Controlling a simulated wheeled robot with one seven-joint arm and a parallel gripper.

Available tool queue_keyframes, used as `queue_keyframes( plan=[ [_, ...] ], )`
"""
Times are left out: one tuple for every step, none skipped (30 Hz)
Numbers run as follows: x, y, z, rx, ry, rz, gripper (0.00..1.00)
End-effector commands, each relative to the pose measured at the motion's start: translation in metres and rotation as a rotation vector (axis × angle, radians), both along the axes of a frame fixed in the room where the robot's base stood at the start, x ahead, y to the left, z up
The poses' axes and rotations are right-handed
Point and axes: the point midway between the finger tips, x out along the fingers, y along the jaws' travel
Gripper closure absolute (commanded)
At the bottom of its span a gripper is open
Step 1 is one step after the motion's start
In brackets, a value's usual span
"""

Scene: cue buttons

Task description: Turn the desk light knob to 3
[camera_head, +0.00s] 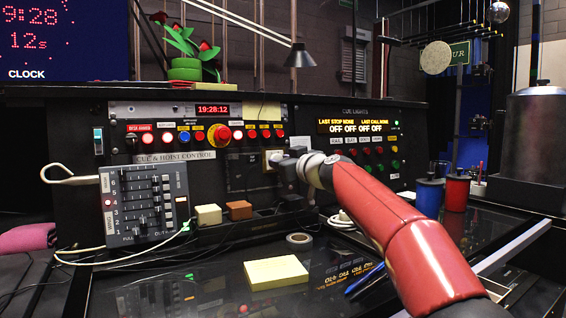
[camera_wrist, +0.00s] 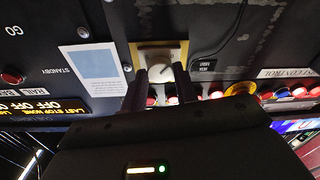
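In the head view the knob (camera_head: 271,157) shows just left of my gripper, partly covered. My gripper (camera_wrist: 161,74) has its two dark fingers apart, one tip at each side of the knob's near edge. I see a gap between the fingers; whether they touch the knob is unclear. In the head view my gripper (camera_head: 284,163) is right at the panel. The knob's numbers are too small to read.
A fader box (camera_head: 145,205) leans at the left below a row of red, blue and yellow buttons. A pale block (camera_head: 208,214), a brown block (camera_head: 239,210), a tape roll (camera_head: 299,239) and a yellow note pad (camera_head: 276,272) lie below.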

Motion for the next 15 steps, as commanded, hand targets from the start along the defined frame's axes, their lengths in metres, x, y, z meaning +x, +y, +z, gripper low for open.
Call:
queue_keyframes(
  plan=[
    [-0.0002, 0.0001, 0.0000, 0.000, 0.000, 0.000, 0.80],
    [-0.0001, 0.0000, 0.0000, 0.000, 0.000, 0.001, 0.84],
    [-0.0001, 0.0000, 0.0000, 0.000, 0.000, 0.001, 0.89],
    [-0.0002, 0.0001, 0.0001, 0.000, 0.000, 0.001, 0.93],
    [-0.0002, 0.0001, 0.0000, 0.000, 0.000, 0.001, 0.93],
    [-0.0002, 0.0001, 0.0001, 0.000, 0.000, 0.001, 0.93],
    [-0.0002, 0.0001, 0.0000, 0.001, 0.001, 0.000, 0.93],
    [-0.0003, 0.0002, -0.0001, 0.002, 0.002, 0.000, 0.93],
    [-0.0003, 0.0002, -0.0001, 0.006, 0.004, 0.000, 0.93],
    [-0.0003, 0.0001, -0.0001, 0.009, 0.006, -0.001, 0.93],
    [-0.0004, 0.0002, -0.0001, 0.013, 0.009, -0.002, 0.93],
    [-0.0004, 0.0003, -0.0001, 0.021, 0.015, -0.003, 0.93],
    [-0.0004, 0.0003, -0.0001, 0.028, 0.019, -0.005, 0.93],
    [-0.0005, 0.0004, -0.0001, 0.037, 0.025, -0.007, 0.93],
    [-0.0006, 0.0004, -0.0001, 0.051, 0.034, -0.009, 0.93]
  ],
)
